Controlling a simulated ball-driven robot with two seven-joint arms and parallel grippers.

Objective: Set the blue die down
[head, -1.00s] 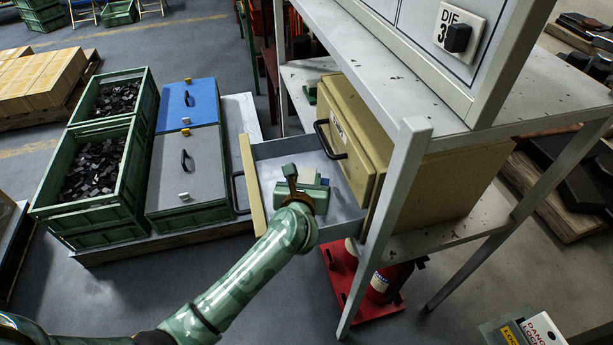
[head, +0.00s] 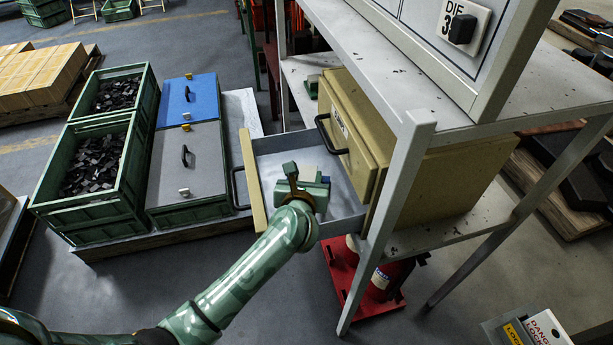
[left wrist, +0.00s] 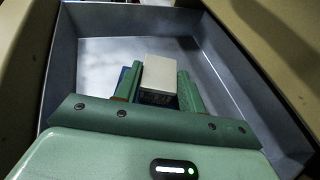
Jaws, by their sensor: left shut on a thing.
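My left gripper (head: 308,186) is over the open drawer (head: 266,172), within its walls in the head view. In the left wrist view its two green fingers (left wrist: 160,84) are shut on the blue die (left wrist: 160,76). The die shows a pale top block with a dark front face, and some blue shows beside the left finger. In the head view only a small blue bit of it shows past the gripper. I cannot tell whether its underside touches the drawer floor. My right gripper is not in view.
The drawer belongs to a tan cabinet (head: 425,185) on a grey shelf frame, whose post (head: 392,215) stands right of my arm. Green crates (head: 95,205) of dark parts and lidded bins (head: 185,170) stand left. The drawer floor around the gripper looks clear.

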